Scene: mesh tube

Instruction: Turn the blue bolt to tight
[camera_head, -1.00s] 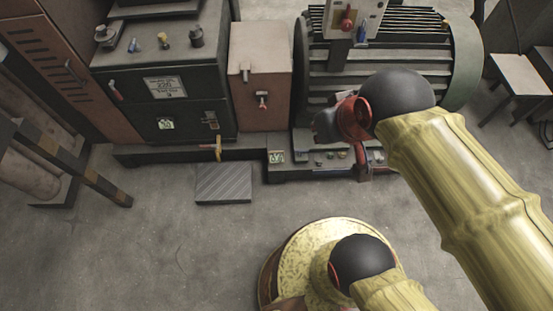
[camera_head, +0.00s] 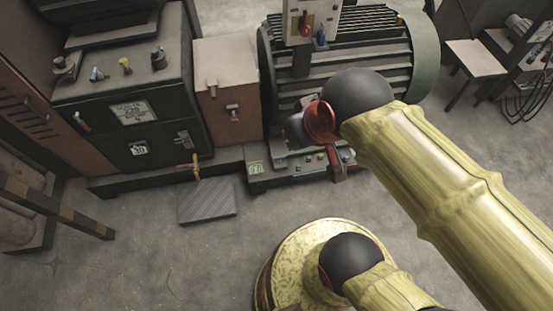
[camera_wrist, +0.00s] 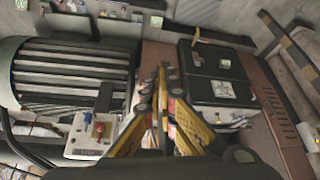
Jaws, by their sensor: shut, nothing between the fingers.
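My gripper (camera_wrist: 165,85) shows in the wrist view. Its yellow and dark linked fingers are together and hold nothing. In the head view my arm hides it in front of the motor. Several small bolts (camera_wrist: 122,14) stand in a row on the motor's base plate, at the top of the wrist view, apart from my gripper. Some of them look bluish in the head view (camera_head: 345,155), partly behind my arm. A blue lever (camera_head: 320,38) hangs on the panel above the motor, beside a red one (camera_head: 305,24). I cannot tell for sure which small part is the blue bolt.
The ribbed motor (camera_head: 388,72) stands behind my arm. A dark green cabinet (camera_head: 165,115) with knobs and a pinkish box (camera_head: 232,72) stand left of it. A striped barrier bar (camera_head: 60,208) is at far left.

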